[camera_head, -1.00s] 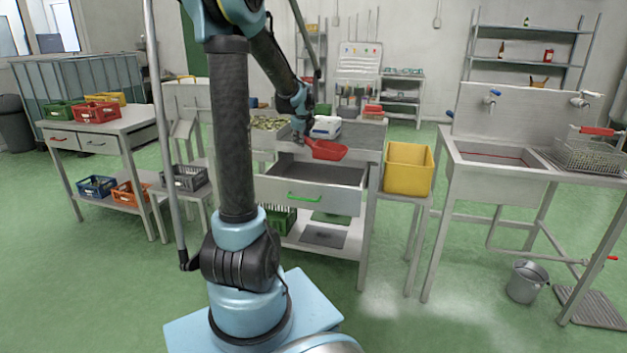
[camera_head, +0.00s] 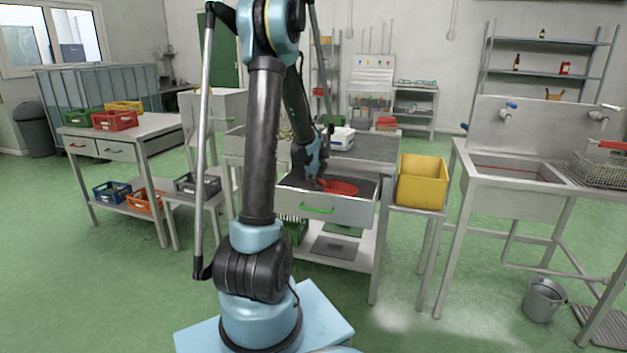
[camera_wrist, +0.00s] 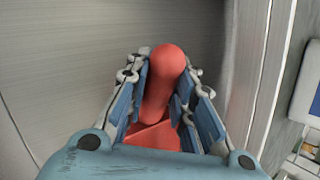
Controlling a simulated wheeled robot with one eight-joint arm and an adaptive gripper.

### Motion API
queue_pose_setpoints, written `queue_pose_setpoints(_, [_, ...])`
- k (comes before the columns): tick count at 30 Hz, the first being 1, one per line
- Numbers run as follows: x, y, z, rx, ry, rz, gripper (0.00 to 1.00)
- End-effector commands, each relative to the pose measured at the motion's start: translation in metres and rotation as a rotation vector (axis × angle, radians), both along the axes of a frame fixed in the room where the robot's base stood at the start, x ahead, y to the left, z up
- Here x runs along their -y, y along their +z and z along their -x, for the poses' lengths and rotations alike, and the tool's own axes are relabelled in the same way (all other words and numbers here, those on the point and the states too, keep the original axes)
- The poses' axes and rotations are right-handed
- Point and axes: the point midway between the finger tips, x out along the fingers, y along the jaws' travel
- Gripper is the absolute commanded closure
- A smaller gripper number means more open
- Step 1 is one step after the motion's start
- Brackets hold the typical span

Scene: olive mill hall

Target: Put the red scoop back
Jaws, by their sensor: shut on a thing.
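The red scoop (camera_head: 340,187) is at the open drawer (camera_head: 328,205) with the green handle, below the grey worktop. In the head view it shows within the drawer's outline, low over its floor; I cannot tell whether it touches the floor. My gripper (camera_head: 318,180) is shut on the scoop. In the wrist view, the blue fingers of my gripper (camera_wrist: 163,100) stand on both sides of the scoop's rounded red handle (camera_wrist: 166,75). Part of the scoop is hidden behind my gripper. A grey drawer floor (camera_wrist: 75,60) shows around it.
A white device (camera_head: 341,138) stands on the worktop (camera_head: 372,145) behind the drawer. A yellow bin (camera_head: 422,182) stands right of the drawer, a sink (camera_head: 515,172) further right. Crates sit on the left table (camera_head: 150,125). The drawer's side wall (camera_wrist: 245,75) is close to my gripper.

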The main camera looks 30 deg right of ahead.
Motion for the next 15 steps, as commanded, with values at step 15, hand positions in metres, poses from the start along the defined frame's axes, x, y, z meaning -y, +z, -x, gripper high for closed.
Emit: queue_pose_setpoints(15, [0.016, -0.012, -0.029, 0.000, 0.000, 0.000, 1.00])
